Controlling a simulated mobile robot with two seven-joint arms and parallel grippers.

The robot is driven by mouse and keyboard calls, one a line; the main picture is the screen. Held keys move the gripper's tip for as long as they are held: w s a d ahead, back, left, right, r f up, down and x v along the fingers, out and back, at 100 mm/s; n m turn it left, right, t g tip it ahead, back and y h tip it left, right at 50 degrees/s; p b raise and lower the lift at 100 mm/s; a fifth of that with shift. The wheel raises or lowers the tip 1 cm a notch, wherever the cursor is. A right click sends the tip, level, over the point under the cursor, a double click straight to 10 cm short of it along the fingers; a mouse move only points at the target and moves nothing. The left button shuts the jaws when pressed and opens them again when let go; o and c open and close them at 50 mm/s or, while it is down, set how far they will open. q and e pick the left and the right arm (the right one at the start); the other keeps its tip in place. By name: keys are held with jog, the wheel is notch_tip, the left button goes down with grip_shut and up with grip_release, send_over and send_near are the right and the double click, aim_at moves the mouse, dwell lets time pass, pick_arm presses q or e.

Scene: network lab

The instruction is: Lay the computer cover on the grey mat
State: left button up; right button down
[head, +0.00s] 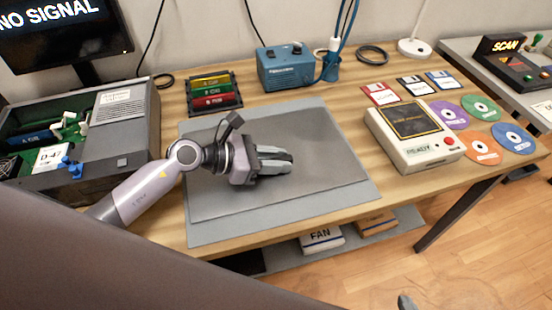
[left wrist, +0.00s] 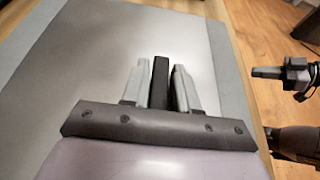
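The computer cover (head: 320,165) is a flat dark grey panel lying over the lighter grey mat (head: 225,233), with a strip of mat showing along its front and right sides. It fills much of the left wrist view (left wrist: 85,65). My left gripper (head: 290,161) is low over the middle of the cover. In the left wrist view its fingers (left wrist: 160,75) are close on both sides of a black upright bar, which looks like the cover's handle. The fingers partly hide the bar. My right gripper (left wrist: 262,72) is off to the right, clear of the table, its finger gap not visible.
The open computer case (head: 130,160) stands at the left. A card rack (head: 213,92) and a blue device (head: 285,68) are behind the mat. A cream device (head: 415,150), floppy disks and several coloured discs lie to the right. Boxes (head: 322,239) sit on a lower shelf.

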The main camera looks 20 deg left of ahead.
pick_arm(q)
jog(key=shift+o, duration=1.2)
jog(key=b+v, duration=0.1)
jog(key=v, duration=0.9)
jog(key=shift+s+a, duration=0.25)
jog(key=shift+s+a+r, duration=0.35)
jog(key=shift+a+r, duration=0.05)
jog(key=shift+a, duration=0.1)
